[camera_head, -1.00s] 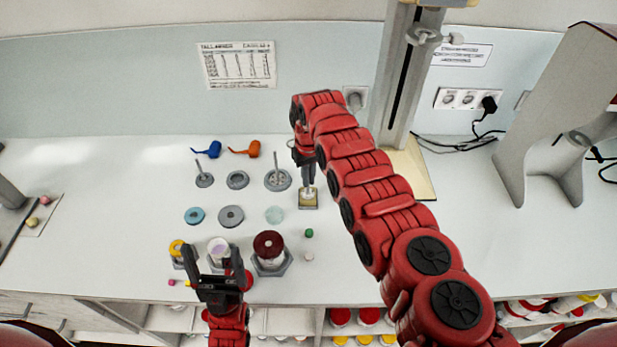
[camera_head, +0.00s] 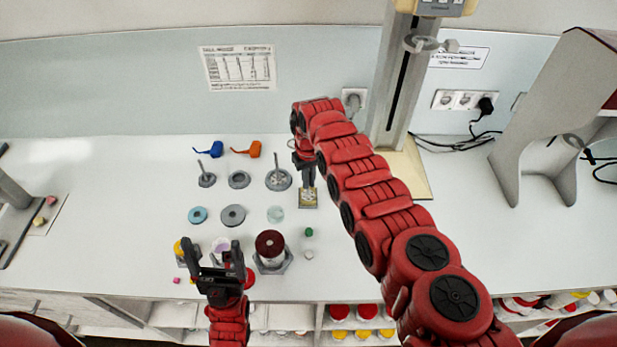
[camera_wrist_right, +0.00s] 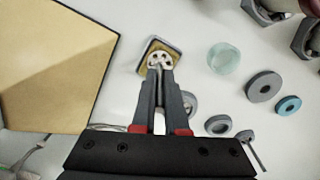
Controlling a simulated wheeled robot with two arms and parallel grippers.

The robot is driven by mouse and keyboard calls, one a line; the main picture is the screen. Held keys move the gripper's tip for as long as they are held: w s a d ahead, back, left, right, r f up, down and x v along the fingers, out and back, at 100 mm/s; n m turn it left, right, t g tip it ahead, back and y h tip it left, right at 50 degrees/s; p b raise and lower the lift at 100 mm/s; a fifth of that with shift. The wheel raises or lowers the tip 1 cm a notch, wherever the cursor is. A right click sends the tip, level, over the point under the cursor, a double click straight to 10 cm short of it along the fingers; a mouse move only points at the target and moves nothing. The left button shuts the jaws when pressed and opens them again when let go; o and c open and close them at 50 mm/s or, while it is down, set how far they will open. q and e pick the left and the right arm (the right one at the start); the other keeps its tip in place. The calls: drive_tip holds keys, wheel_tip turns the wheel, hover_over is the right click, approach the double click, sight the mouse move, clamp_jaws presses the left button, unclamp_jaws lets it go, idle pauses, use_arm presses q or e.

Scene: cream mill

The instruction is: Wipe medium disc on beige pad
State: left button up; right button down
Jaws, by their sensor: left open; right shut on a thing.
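The beige pad (camera_head: 308,205) lies on the bench right of the grey parts, a small square with a dark rim. In the right wrist view, a pale disc with several holes (camera_wrist_right: 160,60) is at the tips of my right gripper (camera_wrist_right: 161,69), over the pad (camera_wrist_right: 147,46). My right gripper (camera_head: 307,187) is shut on this disc, low over the pad; I cannot tell whether disc and pad touch. The jaws partly hide the disc. My left gripper (camera_head: 214,247) is open and empty at the bench's front, in front of a pale-topped cup (camera_head: 221,244).
A dark red cylinder in a grey holder (camera_head: 270,244) stands right of my left gripper. Grey stemmed discs (camera_head: 278,180), a grey ring (camera_head: 233,216) and a clear ring (camera_head: 275,214) lie left of the pad. A column on a beige base (camera_head: 416,180) stands to the right.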

drive_tip(key=shift+s+p, duration=0.35)
drive_tip(key=shift+p, duration=0.5)
drive_tip(key=shift+s+r+p, duration=0.1)
drive_tip(key=shift+s+p, duration=0.2)
drive_tip(key=shift+p, duration=1.05)
drive_tip(key=shift+s+p, duration=0.25)
drive_tip(key=shift+p, duration=0.2)
drive_tip(key=shift+w+r+p, duration=0.1)
drive_tip(key=shift+r+p, duration=0.2)
drive_tip(key=shift+r, duration=1.1)
drive_tip(key=shift+r, duration=0.1)
